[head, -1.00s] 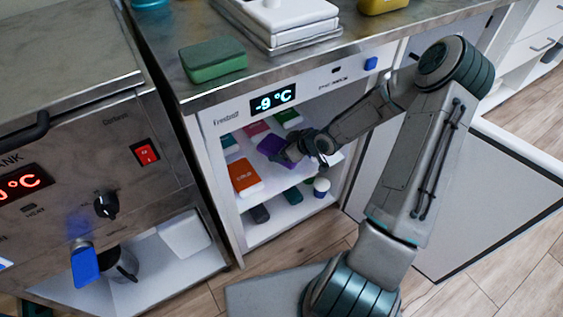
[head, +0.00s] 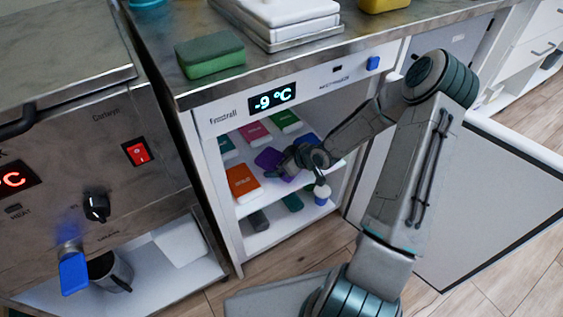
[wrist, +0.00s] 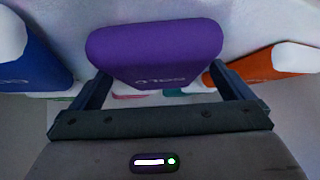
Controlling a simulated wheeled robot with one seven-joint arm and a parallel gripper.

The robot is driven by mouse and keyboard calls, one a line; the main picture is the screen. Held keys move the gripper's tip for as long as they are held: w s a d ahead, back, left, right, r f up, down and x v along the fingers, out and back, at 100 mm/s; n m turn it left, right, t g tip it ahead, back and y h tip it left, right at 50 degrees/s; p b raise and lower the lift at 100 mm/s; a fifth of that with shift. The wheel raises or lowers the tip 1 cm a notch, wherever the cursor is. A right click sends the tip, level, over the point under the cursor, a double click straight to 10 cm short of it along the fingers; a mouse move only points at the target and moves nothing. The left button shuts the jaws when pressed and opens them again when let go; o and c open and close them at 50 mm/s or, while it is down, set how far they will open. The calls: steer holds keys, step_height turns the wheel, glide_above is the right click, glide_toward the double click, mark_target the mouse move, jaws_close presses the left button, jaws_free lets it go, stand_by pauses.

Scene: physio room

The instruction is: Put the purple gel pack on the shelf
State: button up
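The purple gel pack (head: 268,158) is over the upper shelf (head: 277,187) of the open freezer, between an orange pack and a blue pack. My gripper (head: 287,164) reaches in from the right and meets the pack's near side. In the wrist view the purple pack (wrist: 155,52) fills the space between my two fingers (wrist: 160,88), one at each side edge. The gripper looks shut on it. The pack looks nearly flat and close to the shelf; I cannot tell whether its underside touches.
An orange pack (head: 242,182) lies left of the purple one, a blue pack (head: 307,141) to the right. Magenta (head: 255,133) and green (head: 286,120) packs lie behind. The open freezer door (head: 475,200) is at right.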

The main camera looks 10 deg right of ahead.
steer(key=shift+s+d+r+p, duration=0.1)
steer(key=shift+s+r+p, duration=0.05)
steer(key=shift+r+p, duration=0.25)
steer(key=s+d+r+m+g+h+p, duration=0.2)
steer(key=s+d+r+h+p, duration=0.15)
steer(key=s+r, duration=0.5)
steer(key=s+d+r+m+g+h+p, duration=0.25)
steer(key=s+d+r+h, duration=0.3)
steer(key=r, duration=0.55)
steer(key=s+a+r+m+g+y, duration=0.1)
steer(key=s+a+r+m+y, duration=0.2)
steer(key=s+a+r, duration=0.7)
steer(key=s+r, duration=0.1)
steer(key=s, duration=0.2)
steer(key=shift+r, duration=0.35)
steer(key=shift+w+m+g, duration=0.1)
steer(key=shift+m+g, duration=0.15)
